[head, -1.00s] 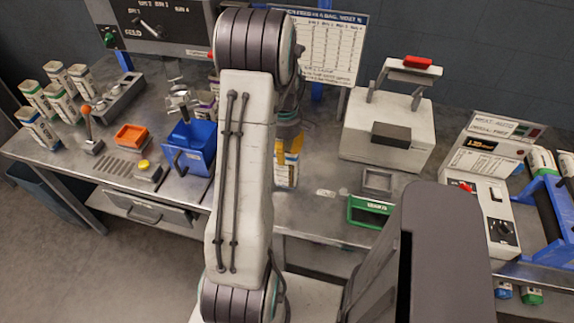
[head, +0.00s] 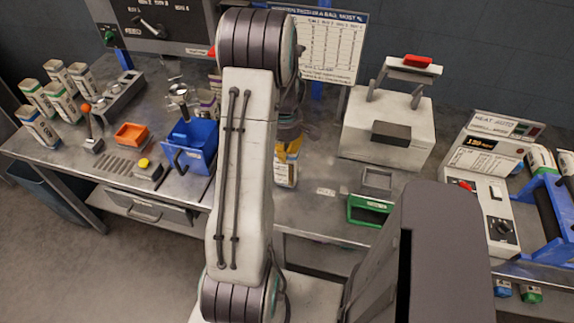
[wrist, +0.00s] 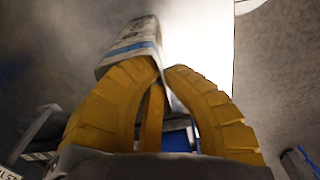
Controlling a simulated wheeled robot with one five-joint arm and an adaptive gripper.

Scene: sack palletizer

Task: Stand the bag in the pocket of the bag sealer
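My gripper (head: 289,148) has curved yellow fingers and points down over the bench in the head view. Its fingers (wrist: 167,75) converge in the wrist view and appear closed on the white bag. The bag (head: 284,174) is upright below my gripper near the bench front; its top is partly covered by the fingers. In the wrist view, the bag (wrist: 131,44) shows a blue band and dark print beyond the fingertips. The sealer appears to be the white machine (head: 482,158) with a heat panel and dial at the right; I cannot make out its pocket.
A blue bin (head: 196,150), orange tray (head: 131,134) and several bags (head: 48,97) are on the left. A white press-like machine (head: 388,130) with a red handle stands behind a green-fronted holder (head: 367,210). A blue roller rack (head: 545,205) is at far right.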

